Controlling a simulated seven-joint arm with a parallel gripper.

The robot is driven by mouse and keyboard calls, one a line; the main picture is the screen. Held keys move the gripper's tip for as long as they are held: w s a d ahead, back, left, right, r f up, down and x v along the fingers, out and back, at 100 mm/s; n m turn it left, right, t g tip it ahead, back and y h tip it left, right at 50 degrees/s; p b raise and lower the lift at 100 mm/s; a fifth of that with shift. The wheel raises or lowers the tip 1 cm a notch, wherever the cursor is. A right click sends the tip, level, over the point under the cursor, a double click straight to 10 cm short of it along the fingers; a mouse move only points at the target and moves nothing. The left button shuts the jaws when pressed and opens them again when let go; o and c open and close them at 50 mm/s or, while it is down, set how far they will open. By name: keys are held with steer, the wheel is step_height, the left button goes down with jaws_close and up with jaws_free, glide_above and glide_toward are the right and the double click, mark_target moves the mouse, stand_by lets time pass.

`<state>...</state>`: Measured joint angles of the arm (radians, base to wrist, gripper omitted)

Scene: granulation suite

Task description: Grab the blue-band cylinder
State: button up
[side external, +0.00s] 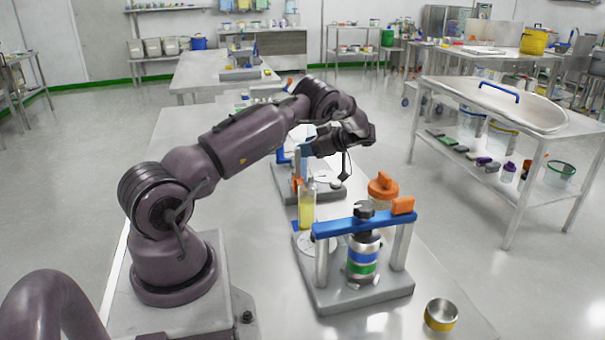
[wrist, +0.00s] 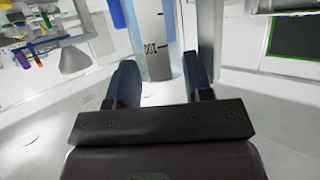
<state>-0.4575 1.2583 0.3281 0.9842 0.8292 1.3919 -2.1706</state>
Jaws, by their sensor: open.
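A metal cylinder with a blue band and a green band (side external: 364,257) stands upright under the blue crossbar (side external: 364,225) of a clamp frame in the side external view. A dark knob on the bar sits above it. My gripper (wrist: 160,80) is open in the wrist view, with nothing between its fingers. Beyond the fingertips is an upright pale panel with dark marks and blue edges (wrist: 153,38). In the side external view my gripper is behind and above the clamp frame, well apart from the banded cylinder, its fingers hard to make out. I cannot identify the banded cylinder in the wrist view.
A yellow-banded metal cup (side external: 440,315) is at the front right. A second grey-based fixture (side external: 328,194) is behind. A steel cart (side external: 510,115) stands to the right.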

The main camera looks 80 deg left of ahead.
steer(key=shift+c, duration=0.5)
jaws_close()
